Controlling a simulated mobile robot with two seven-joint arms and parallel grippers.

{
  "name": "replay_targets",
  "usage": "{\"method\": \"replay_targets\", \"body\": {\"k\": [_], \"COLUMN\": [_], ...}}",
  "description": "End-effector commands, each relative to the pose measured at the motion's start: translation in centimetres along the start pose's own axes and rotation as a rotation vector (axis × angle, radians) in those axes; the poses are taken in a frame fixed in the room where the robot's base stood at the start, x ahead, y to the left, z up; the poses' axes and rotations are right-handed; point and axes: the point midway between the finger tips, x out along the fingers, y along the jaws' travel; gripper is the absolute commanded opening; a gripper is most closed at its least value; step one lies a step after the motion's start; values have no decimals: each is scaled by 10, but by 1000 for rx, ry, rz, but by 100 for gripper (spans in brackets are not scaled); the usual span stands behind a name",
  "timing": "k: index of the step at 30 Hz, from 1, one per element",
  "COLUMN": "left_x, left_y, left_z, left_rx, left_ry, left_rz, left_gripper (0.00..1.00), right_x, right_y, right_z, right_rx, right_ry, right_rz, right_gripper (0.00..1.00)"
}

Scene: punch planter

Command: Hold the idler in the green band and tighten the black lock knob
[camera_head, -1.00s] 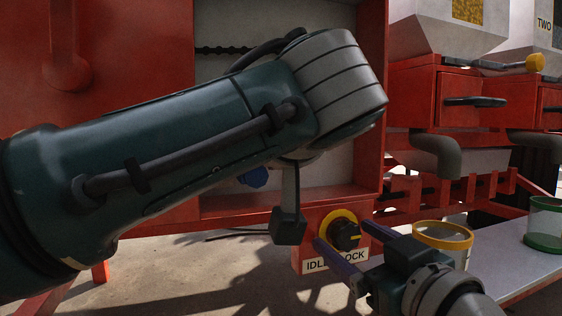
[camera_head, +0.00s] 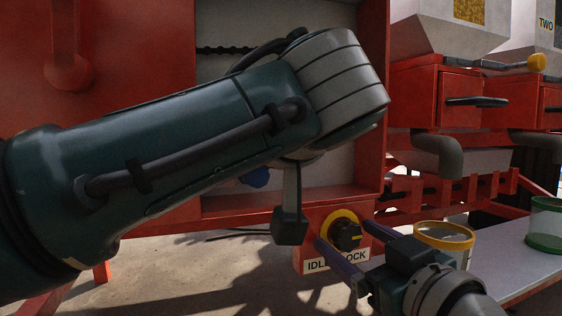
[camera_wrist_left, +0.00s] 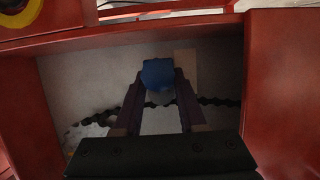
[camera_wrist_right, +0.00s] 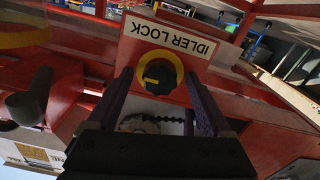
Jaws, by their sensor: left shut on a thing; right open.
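The black lock knob (camera_head: 346,235) with a yellow pointer mark sits in a yellow ring on the red box labelled IDLER LOCK (camera_wrist_right: 175,38). The knob also shows in the right wrist view (camera_wrist_right: 160,76). My right gripper (camera_wrist_right: 158,82) is open, with one finger on either side of the knob; contact is not clear. My left gripper (camera_wrist_left: 159,80) is shut on a blue grip (camera_wrist_left: 158,73), seemingly the idler's, inside the red-framed housing. In the head view, my left arm covers most of this, and only a bit of the blue grip (camera_head: 257,178) shows. The green band is not visible.
A dark chain (camera_wrist_left: 215,101) runs behind the blue grip. A yellow-rimmed cup (camera_head: 443,236) and a green-rimmed cup (camera_head: 545,243) stand on the pale shelf (camera_head: 500,262) at the right.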

Motion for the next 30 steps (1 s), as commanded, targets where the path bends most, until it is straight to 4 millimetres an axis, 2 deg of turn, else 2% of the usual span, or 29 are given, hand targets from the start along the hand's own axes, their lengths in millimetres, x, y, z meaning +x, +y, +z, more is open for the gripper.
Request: {"method": "replay_targets", "body": {"k": [14, 30], "left_x": [0, -6], "left_y": [0, 0], "left_z": [-1, -16], "left_rx": [0, 0], "left_ry": [0, 0], "left_rz": [0, 1], "left_gripper": [0, 0], "right_x": [0, 0], "right_y": [0, 3], "right_z": [-1, -17], "right_rx": [0, 0], "right_ry": [0, 0], "right_rz": [0, 0], "right_gripper": [84, 84]}}
